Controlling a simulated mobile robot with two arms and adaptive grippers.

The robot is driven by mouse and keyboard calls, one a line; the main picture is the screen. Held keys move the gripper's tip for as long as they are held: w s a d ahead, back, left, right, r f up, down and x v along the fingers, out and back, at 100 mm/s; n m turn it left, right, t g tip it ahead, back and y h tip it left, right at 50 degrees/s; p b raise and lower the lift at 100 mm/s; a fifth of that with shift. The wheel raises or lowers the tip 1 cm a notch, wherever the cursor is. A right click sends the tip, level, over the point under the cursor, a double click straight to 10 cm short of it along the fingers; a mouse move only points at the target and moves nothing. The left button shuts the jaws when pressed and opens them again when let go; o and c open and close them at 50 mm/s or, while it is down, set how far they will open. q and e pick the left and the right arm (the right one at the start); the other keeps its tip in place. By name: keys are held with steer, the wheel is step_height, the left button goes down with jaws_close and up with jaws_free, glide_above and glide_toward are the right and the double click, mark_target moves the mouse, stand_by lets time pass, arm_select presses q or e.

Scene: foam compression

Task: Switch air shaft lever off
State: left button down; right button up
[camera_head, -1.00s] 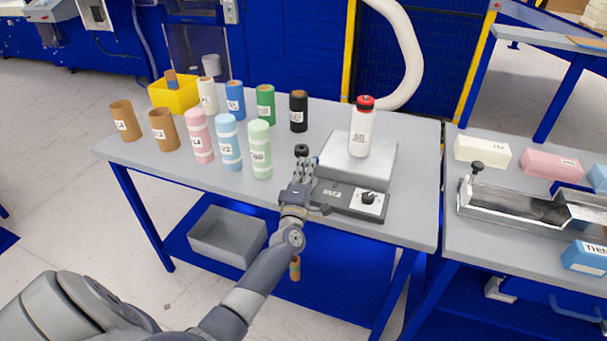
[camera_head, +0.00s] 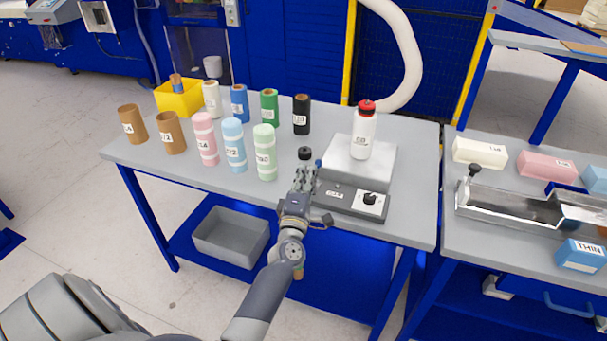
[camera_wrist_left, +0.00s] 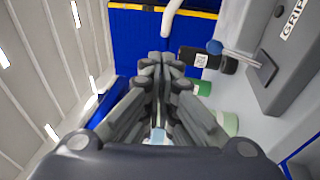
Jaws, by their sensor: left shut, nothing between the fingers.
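A lever with a blue ball knob (camera_head: 318,163) stands at the left end of a dark control box (camera_head: 345,198) on the table. In the left wrist view the blue knob (camera_wrist_left: 214,47) sits on a thin metal rod that runs to the box (camera_wrist_left: 284,66), to the right of my fingers. My left gripper (camera_head: 305,172) is at the box's left end, just left of the knob. It is shut and empty; its fingers (camera_wrist_left: 166,62) are together and apart from the knob in the wrist view. My right gripper is in neither view.
A red-capped white bottle (camera_head: 363,133) stands on a grey platform (camera_head: 375,180) behind the box. A small black knob (camera_head: 305,153) is just beyond my fingers. Several labelled rolls, including a light green one (camera_head: 265,155), stand to the left. A dial (camera_head: 370,198) is on the box's right part.

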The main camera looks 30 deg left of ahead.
arm_select(q)
steer(key=s+r, duration=0.1)
steer(key=s+d+r, duration=0.1)
steer(key=s+r, duration=0.1)
steer(key=s, duration=0.1)
steer(key=shift+d, duration=0.3)
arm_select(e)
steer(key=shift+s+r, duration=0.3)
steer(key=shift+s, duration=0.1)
arm_select(q)
steer(key=shift+s, duration=0.1)
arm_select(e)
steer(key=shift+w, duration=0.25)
